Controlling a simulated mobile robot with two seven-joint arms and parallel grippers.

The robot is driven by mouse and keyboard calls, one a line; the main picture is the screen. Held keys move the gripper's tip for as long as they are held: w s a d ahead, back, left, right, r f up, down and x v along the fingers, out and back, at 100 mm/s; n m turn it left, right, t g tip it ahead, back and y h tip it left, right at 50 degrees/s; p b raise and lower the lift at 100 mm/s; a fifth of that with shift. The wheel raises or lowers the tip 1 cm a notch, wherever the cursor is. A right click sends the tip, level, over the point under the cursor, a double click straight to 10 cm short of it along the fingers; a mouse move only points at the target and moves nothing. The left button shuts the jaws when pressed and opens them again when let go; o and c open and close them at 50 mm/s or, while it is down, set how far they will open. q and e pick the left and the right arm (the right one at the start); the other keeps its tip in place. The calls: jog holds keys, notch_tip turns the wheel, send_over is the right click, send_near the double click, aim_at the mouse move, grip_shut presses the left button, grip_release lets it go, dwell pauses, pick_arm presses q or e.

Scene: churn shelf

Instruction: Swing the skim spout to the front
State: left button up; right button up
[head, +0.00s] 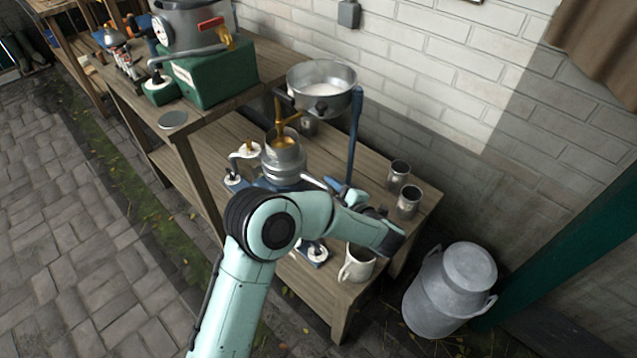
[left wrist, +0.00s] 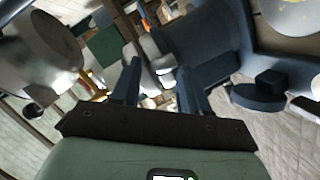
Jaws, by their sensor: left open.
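The cream separator (head: 284,158) stands on the wooden bench, with a silver bowl body, a brass tap and a blue base. A pale metal spout (head: 313,181) sticks out from its right side, close to my left gripper (head: 338,189). My arm hides much of the gripper and the separator's lower part. In the left wrist view, my left gripper (left wrist: 157,72) is open. A pale spout-like piece (left wrist: 148,52) shows between and beyond its fingers; I cannot tell whether they touch it. The blue separator body (left wrist: 215,50) fills the right side there. My right gripper is not in view.
A milk pan (head: 323,88) sits above the bench beside a blue post (head: 354,135). Metal cups (head: 398,174) and a white mug (head: 357,264) stand on the bench (head: 425,197). A milk can (head: 447,290) stands on the ground at right. The paving at left is clear.

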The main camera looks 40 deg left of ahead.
aim_at(318, 182)
pick_arm(q)
jog(key=x, duration=0.5)
jog(key=shift+a, duration=0.15)
grip_shut()
